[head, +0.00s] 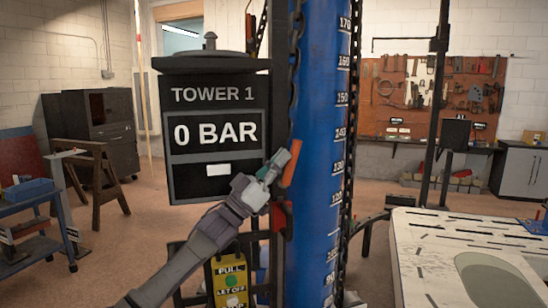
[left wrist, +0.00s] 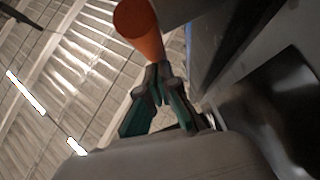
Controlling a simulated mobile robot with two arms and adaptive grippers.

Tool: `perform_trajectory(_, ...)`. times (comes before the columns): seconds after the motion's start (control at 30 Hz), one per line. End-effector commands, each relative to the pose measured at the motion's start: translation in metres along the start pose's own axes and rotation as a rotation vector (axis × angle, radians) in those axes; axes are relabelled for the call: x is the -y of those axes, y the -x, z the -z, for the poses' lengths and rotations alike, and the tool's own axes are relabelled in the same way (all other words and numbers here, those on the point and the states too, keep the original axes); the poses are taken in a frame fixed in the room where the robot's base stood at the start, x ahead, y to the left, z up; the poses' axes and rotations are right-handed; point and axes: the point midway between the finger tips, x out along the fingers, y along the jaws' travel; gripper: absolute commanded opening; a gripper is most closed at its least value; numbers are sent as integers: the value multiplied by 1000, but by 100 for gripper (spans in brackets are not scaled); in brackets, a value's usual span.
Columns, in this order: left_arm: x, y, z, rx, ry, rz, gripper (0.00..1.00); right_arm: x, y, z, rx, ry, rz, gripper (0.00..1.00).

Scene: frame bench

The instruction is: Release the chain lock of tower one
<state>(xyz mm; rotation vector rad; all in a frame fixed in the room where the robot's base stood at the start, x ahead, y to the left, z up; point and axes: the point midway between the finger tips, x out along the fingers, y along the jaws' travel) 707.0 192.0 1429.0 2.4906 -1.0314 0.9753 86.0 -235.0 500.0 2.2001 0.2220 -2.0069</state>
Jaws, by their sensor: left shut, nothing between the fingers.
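Tower 1 is a blue column (head: 318,150) with a printed scale, and a dark chain (head: 350,150) runs along it. An orange handle (head: 292,163) sticks up on the dark post in front of the column; I take it as part of the chain lock. A red part (head: 279,215) sits below it. My left gripper (head: 279,158) is shut and empty, its tips right beside the handle. In the left wrist view the orange handle (left wrist: 138,28) is just beyond the closed fingertips (left wrist: 158,70); I cannot tell whether they touch. My right gripper is not in view.
A "TOWER 1" sign (head: 214,130) reading "0 BAR" hangs left of the post. A yellow button box (head: 231,282) is below it. A pale slotted table (head: 440,250) stands at the right. A blue cart (head: 30,215) and wooden stand (head: 90,175) are at the left.

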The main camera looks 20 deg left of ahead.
Motion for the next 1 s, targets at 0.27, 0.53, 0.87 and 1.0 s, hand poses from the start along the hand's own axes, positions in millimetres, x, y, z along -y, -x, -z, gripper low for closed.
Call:
perform_trajectory(0.27, -3, -18, -6, 86, -13, -11, 0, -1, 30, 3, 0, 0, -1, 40)
perform_trajectory(0.53, -6, -29, -16, 216, -33, -29, 0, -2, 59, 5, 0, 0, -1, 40)
perform_trajectory(0.87, -7, -34, -26, 280, -46, -39, 0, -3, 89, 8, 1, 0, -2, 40)
perform_trajectory(1.0, -8, -33, -30, 314, -50, -44, 0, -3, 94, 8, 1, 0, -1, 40)
